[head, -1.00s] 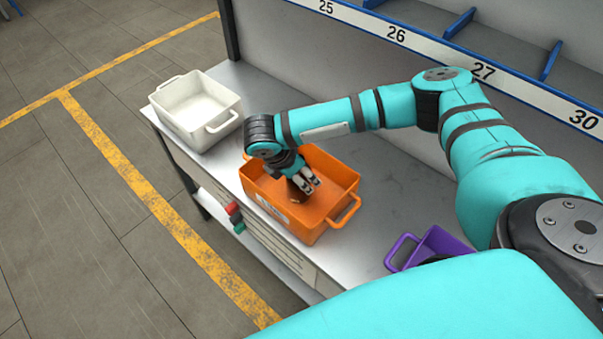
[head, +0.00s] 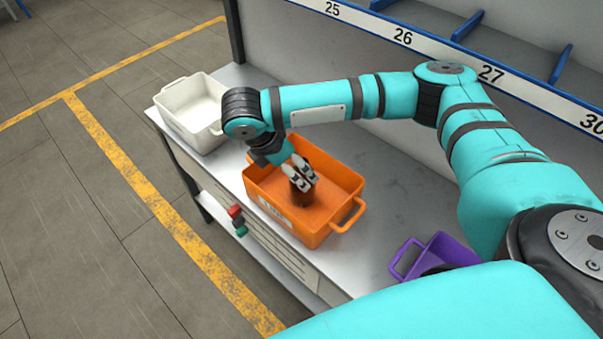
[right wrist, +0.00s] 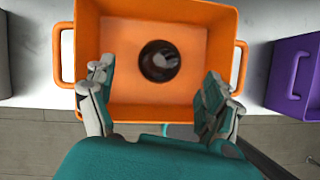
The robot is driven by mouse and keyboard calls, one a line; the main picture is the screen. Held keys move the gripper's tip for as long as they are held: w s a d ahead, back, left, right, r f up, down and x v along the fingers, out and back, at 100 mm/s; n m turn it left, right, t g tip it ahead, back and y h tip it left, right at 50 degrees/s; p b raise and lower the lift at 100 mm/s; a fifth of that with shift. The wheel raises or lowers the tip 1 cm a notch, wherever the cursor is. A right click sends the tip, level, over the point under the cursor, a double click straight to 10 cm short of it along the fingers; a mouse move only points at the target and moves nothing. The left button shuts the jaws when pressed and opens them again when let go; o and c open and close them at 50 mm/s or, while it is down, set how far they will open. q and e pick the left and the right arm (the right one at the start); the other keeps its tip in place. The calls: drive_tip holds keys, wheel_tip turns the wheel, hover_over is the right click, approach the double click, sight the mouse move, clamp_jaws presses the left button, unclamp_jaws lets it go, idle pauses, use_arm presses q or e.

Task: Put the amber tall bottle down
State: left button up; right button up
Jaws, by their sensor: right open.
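The amber tall bottle (head: 302,190) stands inside the orange crate (head: 337,238) on the bench. In the right wrist view the bottle (right wrist: 159,61) shows from above as a dark round shape on the floor of the orange crate (right wrist: 118,112). My right gripper (head: 303,176) is over the crate at the bottle's top. In the right wrist view its fingers (right wrist: 160,88) are spread wide, with the bottle beyond them and clear of both. The left gripper is not in view.
A white crate (head: 172,101) stands left of the orange one, and a purple crate (head: 441,247) stands to the right. A numbered shelf rail (head: 403,37) runs along the back. Bare bench top lies between the orange and purple crates.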

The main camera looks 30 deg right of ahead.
drive_tip(key=shift+v, duration=2.05)
